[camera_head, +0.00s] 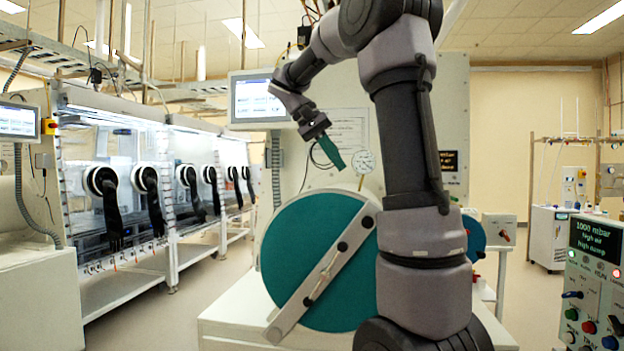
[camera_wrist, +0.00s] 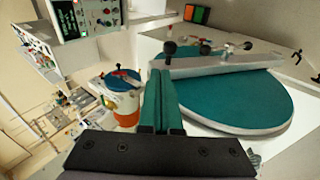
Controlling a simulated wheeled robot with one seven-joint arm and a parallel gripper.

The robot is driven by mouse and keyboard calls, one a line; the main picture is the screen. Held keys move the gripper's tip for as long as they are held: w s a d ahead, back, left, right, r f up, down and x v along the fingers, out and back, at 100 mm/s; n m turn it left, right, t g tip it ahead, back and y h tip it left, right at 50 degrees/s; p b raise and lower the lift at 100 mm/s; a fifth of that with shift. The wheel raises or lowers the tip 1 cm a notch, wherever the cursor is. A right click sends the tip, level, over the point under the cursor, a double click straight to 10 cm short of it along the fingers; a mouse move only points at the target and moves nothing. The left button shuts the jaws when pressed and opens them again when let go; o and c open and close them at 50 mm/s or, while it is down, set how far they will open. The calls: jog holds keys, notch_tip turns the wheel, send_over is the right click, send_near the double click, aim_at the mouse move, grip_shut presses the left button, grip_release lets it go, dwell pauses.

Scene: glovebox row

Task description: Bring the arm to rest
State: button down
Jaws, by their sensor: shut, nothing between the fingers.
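My arm rises in front of the camera in the head view and bends over to the left at the top. My gripper (camera_head: 333,155) hangs in the air above a large round teal door (camera_head: 318,240), with a gap between them. Its teal fingers lie together and hold nothing, as the wrist view also shows (camera_wrist: 162,92). A grey bar with dark knobs (camera_head: 320,283) lies slantwise across the door. My arm hides part of the door's right edge.
A row of gloveboxes with black gloves (camera_head: 150,195) stands at the left. A screen (camera_head: 257,98) and a round gauge (camera_head: 364,161) are behind my gripper. A control box reading 1000 mbar (camera_head: 596,265) stands at the right. Floor shows at the left, between the gloveboxes and the door.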

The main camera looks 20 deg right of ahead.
jog(key=s+a+f+n+t+y, duration=0.2)
jog(key=s+a+f+t+y, duration=0.6)
jog(key=s+a+f, duration=0.3)
jog(key=s+a+t, duration=0.1)
jog(key=s+a, duration=0.2)
jog(key=s, duration=0.2)
jog(key=shift+t, duration=0.3)
